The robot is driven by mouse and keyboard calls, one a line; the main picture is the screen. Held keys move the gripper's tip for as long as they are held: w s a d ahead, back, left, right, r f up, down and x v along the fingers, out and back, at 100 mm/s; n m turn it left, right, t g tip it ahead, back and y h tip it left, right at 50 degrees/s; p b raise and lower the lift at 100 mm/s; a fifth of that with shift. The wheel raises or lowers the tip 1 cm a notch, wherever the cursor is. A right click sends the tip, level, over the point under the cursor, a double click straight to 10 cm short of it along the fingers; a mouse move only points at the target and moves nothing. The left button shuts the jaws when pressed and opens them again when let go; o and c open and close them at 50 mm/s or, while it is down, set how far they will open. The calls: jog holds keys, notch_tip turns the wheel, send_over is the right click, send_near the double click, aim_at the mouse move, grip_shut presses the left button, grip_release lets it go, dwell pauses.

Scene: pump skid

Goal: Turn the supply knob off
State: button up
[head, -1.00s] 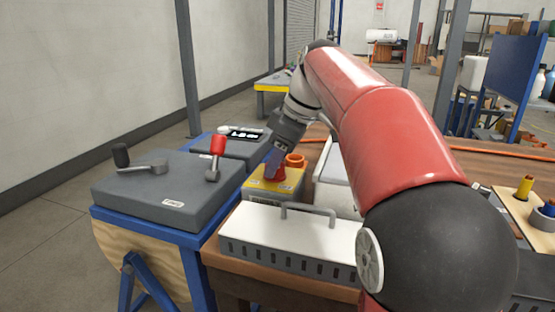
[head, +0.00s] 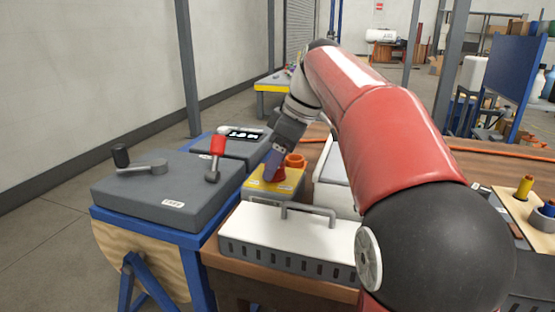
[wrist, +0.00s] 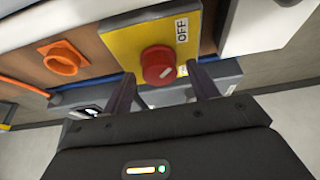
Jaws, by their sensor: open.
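A round red knob (wrist: 158,65) sits on the yellow face of a box, beside a white label reading OFF (wrist: 182,32). In the head view the yellow box (head: 258,188) stands at the centre, and the knob is partly covered by my fingers. My gripper (wrist: 163,88) is open, with one finger on each side of the knob in the wrist view and a gap on both sides. I cannot tell how far the fingertips reach along the knob. No word "supply" is legible.
A white vented cover with a handle (head: 290,228) stands in front. To the left, a grey box (head: 160,190) carries a black-tipped lever and a red-handled lever (head: 216,150). A grey unit with a display (head: 245,140) is behind.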

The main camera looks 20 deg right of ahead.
jog(key=v, duration=0.7)
jog(key=shift+d+r, duration=0.2)
jog(key=shift+r, duration=0.1)
jog(key=shift+s, duration=0.1)
